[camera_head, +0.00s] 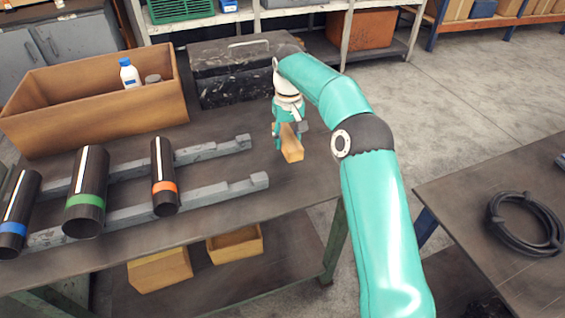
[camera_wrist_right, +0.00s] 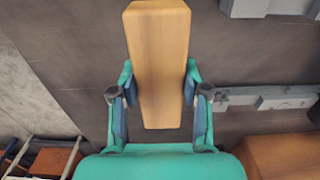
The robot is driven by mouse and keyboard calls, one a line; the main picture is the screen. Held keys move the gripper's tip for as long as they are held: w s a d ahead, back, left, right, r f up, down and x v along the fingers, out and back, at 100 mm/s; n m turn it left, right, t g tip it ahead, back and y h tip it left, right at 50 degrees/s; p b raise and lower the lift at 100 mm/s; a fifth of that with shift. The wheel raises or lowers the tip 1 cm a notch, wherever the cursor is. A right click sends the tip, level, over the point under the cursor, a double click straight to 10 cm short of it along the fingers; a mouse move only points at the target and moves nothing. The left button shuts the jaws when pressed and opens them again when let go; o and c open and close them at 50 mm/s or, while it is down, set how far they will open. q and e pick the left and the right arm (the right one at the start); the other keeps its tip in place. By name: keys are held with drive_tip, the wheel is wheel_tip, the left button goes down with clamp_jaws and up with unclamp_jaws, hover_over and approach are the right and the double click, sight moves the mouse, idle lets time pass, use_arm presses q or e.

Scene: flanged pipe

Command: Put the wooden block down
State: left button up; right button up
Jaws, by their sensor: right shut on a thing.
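The wooden block (camera_head: 291,153) is light brown and long. My right gripper (camera_head: 289,131) is shut on it, over the right part of the dark workbench (camera_head: 240,216). In the right wrist view the block (camera_wrist_right: 158,60) lies between the two fingers (camera_wrist_right: 160,92), with its length pointing away from the palm. The bench top shows behind it. I cannot tell whether the block touches the bench or hangs just above it. My left gripper is not in view.
Three dark pipes with blue, green (camera_head: 86,190) and orange (camera_head: 163,178) bands lie across two grey rails (camera_head: 225,190) to the left. A wooden box (camera_head: 100,113) and black toolbox (camera_head: 235,70) stand behind. Bare bench surrounds the block. A second table with a cable (camera_head: 524,222) is right.

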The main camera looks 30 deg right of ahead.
sight(288, 136)
drive_tip(key=shift+f, duration=3.5)
drive_tip(key=o, duration=1.2)
drive_tip(key=shift+f, duration=0.1)
wheel_tip(288, 136, up, 12)
drive_tip(key=shift+r+p, duration=0.1)
drive_tip(key=shift+p, duration=0.5)
